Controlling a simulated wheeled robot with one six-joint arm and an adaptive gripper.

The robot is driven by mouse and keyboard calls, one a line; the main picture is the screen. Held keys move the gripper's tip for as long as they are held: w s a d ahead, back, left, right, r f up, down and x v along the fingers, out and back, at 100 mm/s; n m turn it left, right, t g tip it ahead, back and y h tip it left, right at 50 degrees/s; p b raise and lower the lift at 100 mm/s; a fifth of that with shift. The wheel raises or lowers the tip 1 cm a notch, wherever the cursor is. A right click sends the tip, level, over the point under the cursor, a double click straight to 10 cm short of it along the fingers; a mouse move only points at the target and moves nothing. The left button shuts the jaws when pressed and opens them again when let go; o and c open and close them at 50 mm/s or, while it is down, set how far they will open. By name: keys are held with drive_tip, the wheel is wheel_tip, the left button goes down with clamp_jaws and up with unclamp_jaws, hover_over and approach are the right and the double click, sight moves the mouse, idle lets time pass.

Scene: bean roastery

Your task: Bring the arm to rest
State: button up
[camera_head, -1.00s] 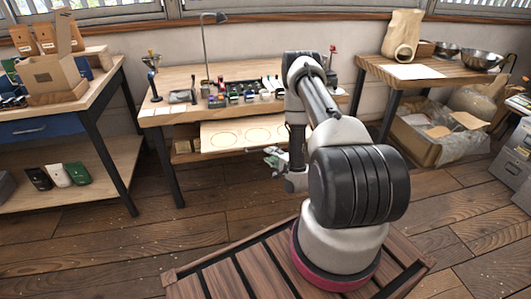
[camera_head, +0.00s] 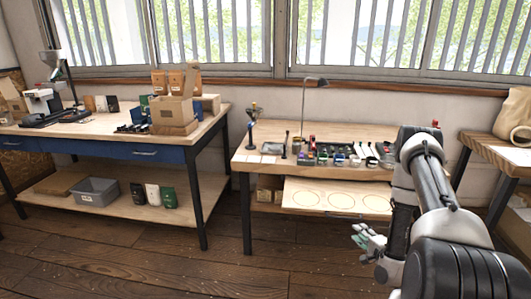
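My arm (camera_head: 432,185) shows at the right side of the picture, bent with its forearm hanging down in front of the middle table. My gripper (camera_head: 362,241) is at its low end, pointing left, in front of and below the pull-out board with ring outlines. The fingers look spread and I see nothing between them, but they are small in the picture. My gripper touches nothing that I can see.
The middle table (camera_head: 270,150) holds a lamp (camera_head: 304,110) and several small jars and tools. Its pull-out board (camera_head: 310,197) juts forward near my arm. A blue-fronted bench (camera_head: 100,152) stands left, with a grey bin (camera_head: 95,192) below. Open floor (camera_head: 130,260) lies in front.

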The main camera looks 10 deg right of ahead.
drive_tip(key=s+a+f+n+g, duration=0.1)
drive_tip(key=s+f+n+g, duration=0.4)
drive_tip(key=s+f+g, duration=0.5)
drive_tip(key=s+d+r+n+g+h, duration=0.1)
drive_tip(key=s+d+r+n+g, duration=0.25)
drive_tip(key=s, duration=0.25)
drive_tip(key=s+a+r+n+g+h, duration=0.1)
drive_tip(key=s+r+n+g, duration=0.15)
drive_tip(key=r, duration=0.95)
drive_tip(key=s+a+r+n+g, duration=0.1)
drive_tip(key=s+r+n+g, duration=0.15)
drive_tip(key=r, duration=0.95)
drive_tip(key=s+a+r+n+t, duration=0.1)
drive_tip(key=a+r, duration=0.3)
drive_tip(key=r, duration=0.5)
drive_tip(key=s+a+r+n+t, duration=0.1)
drive_tip(key=s+a+r+t, duration=0.2)
drive_tip(key=r, duration=0.6)
drive_tip(key=s+a+r+n+t, duration=0.1)
drive_tip(key=s+a+r+t, duration=0.2)
drive_tip(key=r, duration=0.7)
drive_tip(key=shift+s+a, duration=0.5)
drive_tip(key=shift+a, duration=0.35)
